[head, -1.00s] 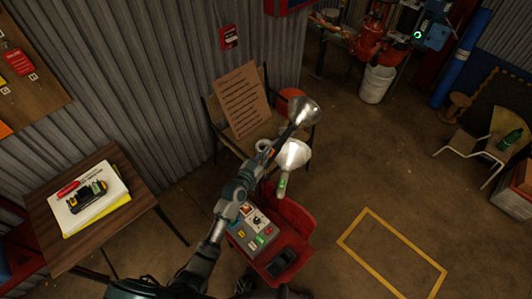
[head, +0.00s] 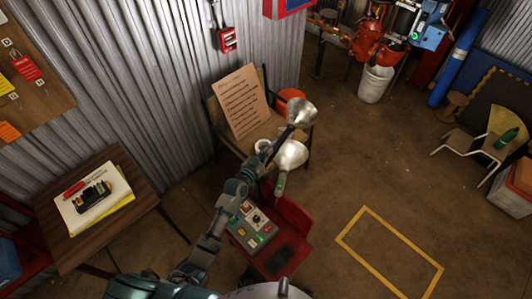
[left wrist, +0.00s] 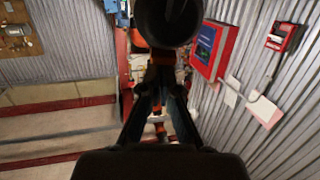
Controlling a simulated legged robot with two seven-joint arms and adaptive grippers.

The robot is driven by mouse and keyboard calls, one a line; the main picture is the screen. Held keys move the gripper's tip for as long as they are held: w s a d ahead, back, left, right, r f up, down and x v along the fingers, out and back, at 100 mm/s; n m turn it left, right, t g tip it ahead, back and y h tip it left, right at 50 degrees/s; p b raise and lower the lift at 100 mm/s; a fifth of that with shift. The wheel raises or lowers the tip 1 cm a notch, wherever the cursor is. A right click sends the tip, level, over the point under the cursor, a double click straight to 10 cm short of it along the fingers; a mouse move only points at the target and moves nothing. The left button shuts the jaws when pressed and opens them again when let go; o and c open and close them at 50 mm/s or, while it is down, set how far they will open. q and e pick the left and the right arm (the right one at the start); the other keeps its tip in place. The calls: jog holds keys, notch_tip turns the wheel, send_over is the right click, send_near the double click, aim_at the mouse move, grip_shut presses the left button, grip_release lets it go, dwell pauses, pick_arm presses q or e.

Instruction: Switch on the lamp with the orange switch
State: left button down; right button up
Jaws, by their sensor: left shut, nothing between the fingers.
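Two silver lamp shades show in the head view. The upper lamp shade (head: 302,112) is at the tip of my left arm, and the lower lamp shade (head: 291,155) has a handle with a small green spot. A grey control box (head: 251,228) with coloured switches sits on a red seat below them. Which switch is the orange one is too small to tell. My left gripper (head: 290,131) is shut and empty, beside the upper shade; contact cannot be told. In the left wrist view its fingers (left wrist: 160,68) meet below a dark round shape. My right gripper is not in view.
A chair with a cardboard sign (head: 241,104) stands behind the lamps against the corrugated wall. A wooden table (head: 140,217) with papers and a yellow-black device is at left. Open floor with a yellow outline (head: 391,251) lies at right.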

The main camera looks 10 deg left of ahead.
pick_arm(q)
notch_tip(320, 180, up, 4)
jog(key=shift+f+p, duration=0.15)
jog(key=shift+p, duration=1.1)
jog(key=r+v, duration=0.1)
jog(key=v, duration=0.8)
jog(key=shift+r, duration=0.25)
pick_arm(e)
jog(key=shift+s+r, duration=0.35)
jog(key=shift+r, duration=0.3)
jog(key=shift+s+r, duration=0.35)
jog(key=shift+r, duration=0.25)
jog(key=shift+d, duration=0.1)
